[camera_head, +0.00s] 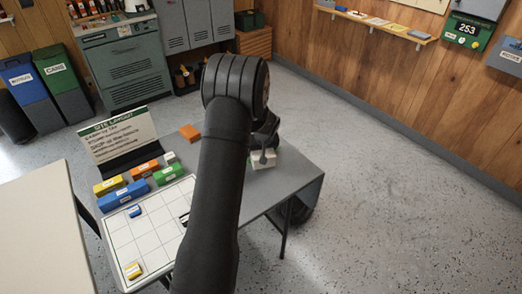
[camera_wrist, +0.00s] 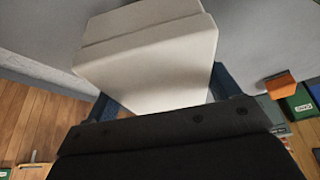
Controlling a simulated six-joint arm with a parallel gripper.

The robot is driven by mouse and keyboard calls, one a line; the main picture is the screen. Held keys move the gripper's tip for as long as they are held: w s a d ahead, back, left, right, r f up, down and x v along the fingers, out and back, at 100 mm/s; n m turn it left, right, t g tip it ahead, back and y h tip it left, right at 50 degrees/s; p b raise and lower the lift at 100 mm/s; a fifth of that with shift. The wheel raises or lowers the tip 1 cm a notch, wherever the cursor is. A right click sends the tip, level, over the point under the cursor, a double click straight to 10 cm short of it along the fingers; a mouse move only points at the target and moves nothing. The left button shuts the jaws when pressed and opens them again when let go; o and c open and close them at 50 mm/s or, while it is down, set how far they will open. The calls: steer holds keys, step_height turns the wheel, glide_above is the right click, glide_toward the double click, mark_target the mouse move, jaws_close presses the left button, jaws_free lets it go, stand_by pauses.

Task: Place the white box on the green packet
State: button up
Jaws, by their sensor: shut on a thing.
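My gripper (camera_wrist: 162,92) is shut on the white box (camera_wrist: 150,65), with a finger on each side of it in the wrist view. In the head view the white box (camera_head: 262,161) shows in part below my gripper (camera_head: 265,150), over the right part of the grey table. My arm hides part of that area. I cannot tell whether the box touches the table. A green packet (camera_head: 168,174) lies at the back edge of the gridded white board, left of my arm. A small greenish patch shows by the box, too small to make out.
The gridded board (camera_head: 142,242) bears a small blue block (camera_head: 134,211) and a yellow one (camera_head: 134,270). Yellow, blue, orange and white blocks lie near the green packet, before a sign (camera_head: 113,140).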

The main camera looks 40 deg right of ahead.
steer(key=o, duration=1.2)
steer(key=shift+f, duration=0.1)
steer(key=v, duration=1.2)
steer(key=shift+s, duration=0.1)
